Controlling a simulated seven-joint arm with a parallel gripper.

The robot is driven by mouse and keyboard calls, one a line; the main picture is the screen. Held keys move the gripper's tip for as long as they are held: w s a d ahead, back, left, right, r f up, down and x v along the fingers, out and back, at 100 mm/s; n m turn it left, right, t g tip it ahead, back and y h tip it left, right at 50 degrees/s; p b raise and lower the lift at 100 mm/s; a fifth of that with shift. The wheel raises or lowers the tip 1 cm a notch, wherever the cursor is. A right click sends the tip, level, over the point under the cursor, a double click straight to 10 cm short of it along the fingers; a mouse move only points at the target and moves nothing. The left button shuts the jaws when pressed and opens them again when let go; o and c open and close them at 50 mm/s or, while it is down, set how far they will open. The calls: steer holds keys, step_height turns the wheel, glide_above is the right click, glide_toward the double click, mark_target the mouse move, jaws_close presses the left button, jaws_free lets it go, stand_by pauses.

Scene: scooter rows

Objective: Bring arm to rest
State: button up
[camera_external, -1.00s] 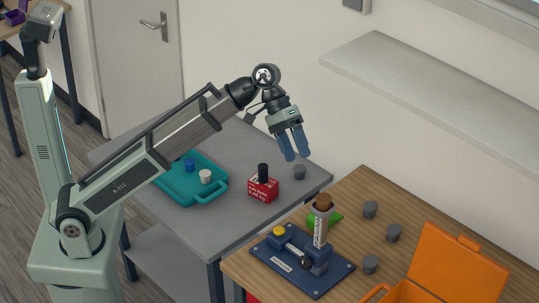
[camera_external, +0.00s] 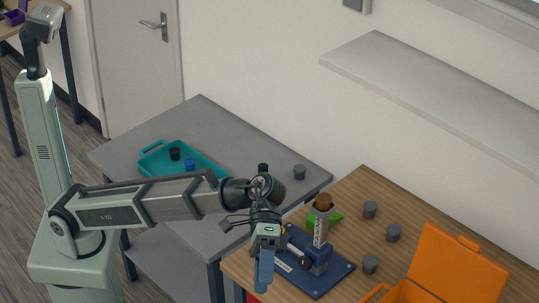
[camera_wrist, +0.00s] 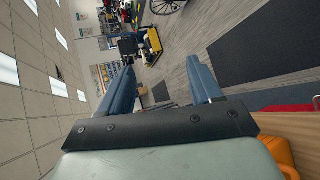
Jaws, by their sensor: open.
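My forearm reaches out almost level over the near side of the grey table and covers part of the teal tray (camera_external: 150,165).
A wall shelf (camera_external: 430,85) juts out above. A black-topped item (camera_external: 263,168) shows behind my wrist.

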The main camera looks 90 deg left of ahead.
steer(key=s+d+f+m+g+y, duration=0.1)
steer(key=s+d+f, duration=0.2)
steer(key=f, duration=1)
steer(key=s+d+f+g, duration=0.2)
steer(key=s+d+f, duration=0.15)
steer(key=f, duration=0.95)
steer(key=s+d+f+m+g+y, duration=0.1)
steer(key=s+d+f, duration=0.25)
steer(key=f, duration=1.05)
steer(key=s+a+f, duration=0.3)
steer(key=a+f, duration=0.1)
steer(key=f, duration=0.5)
steer(key=s+a+f+y, duration=0.3)
steer(key=a+f, duration=0.8)
steer(key=a, duration=0.2)
steer(key=s+a+f+y, duration=0.3)
steer(key=a+f, duration=0.8)
steer(key=a, duration=0.1)
steer(key=s+a+f+g+y, duration=0.1)
steer(key=s+a+f, duration=0.3)
steer(key=s+a, duration=0.5)
steer(key=s+a+f+g+y, duration=0.1)
steer(key=s+a+f+y, duration=0.3)
steer(key=s+a, duration=0.5)
steer(key=a+f, duration=0.1)
steer(key=a, duration=0.4)
steer(key=shift+s+a+f, duration=0.3)
steer(key=shift+s+a, duration=0.05)
